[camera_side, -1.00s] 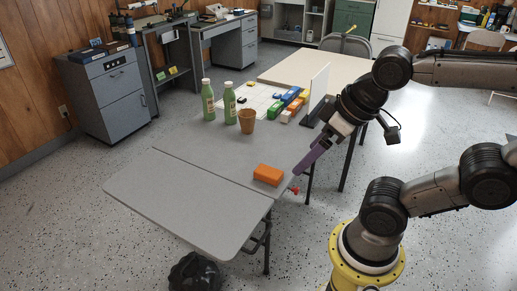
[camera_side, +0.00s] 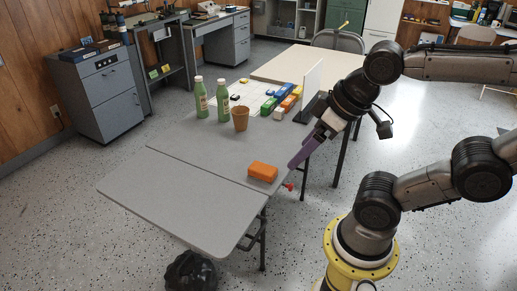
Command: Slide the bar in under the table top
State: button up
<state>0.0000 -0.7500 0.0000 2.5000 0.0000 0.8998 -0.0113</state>
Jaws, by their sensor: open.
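A grey folding table (camera_side: 180,150) has a flat leaf (camera_side: 170,207) at its near end, level with the main top. A small red piece (camera_side: 289,186) sticks out below the table's right edge; it may be the end of the bar, whose length is hidden under the top. My gripper (camera_side: 292,165), with purple fingers, slants down to the table's right edge, just above the red piece. It is open with nothing seen between the fingers. Whether it touches the table edge or the red piece I cannot tell.
An orange block (camera_side: 263,172) lies on the top close to my fingertips. Two green bottles (camera_side: 223,101) and a brown cup (camera_side: 240,118) stand farther back. Several coloured blocks (camera_side: 280,98) and an upright white panel (camera_side: 312,82) are behind them. A black bag (camera_side: 190,271) lies on the floor.

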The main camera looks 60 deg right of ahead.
jog(key=shift+w+r, duration=0.1)
jog(key=shift+w, duration=0.05)
jog(key=shift+c, duration=0.7)
jog(key=w+d+r+n, duration=0.2)
jog(key=w+n, duration=0.1)
jog(key=w, duration=0.5)
jog(key=w+d+f+g+h, duration=0.1)
jog(key=w+d+f, duration=0.4)
jog(key=w+d, duration=0.25)
jog(key=d+f+g, duration=0.2)
jog(key=d+f, duration=0.8)
jog(key=s+d+f+m+g+y, duration=0.1)
jog(key=s+d+f+m+g, duration=0.35)
jog(key=f, duration=0.65)
jog(key=shift+n+t, duration=0.65)
jog(key=shift+t, duration=0.3)
jog(key=f, duration=0.8)
jog(key=d+f, duration=0.1)
jog(key=f, duration=0.4)
jog(key=shift+s, duration=0.25)
grip_shut()
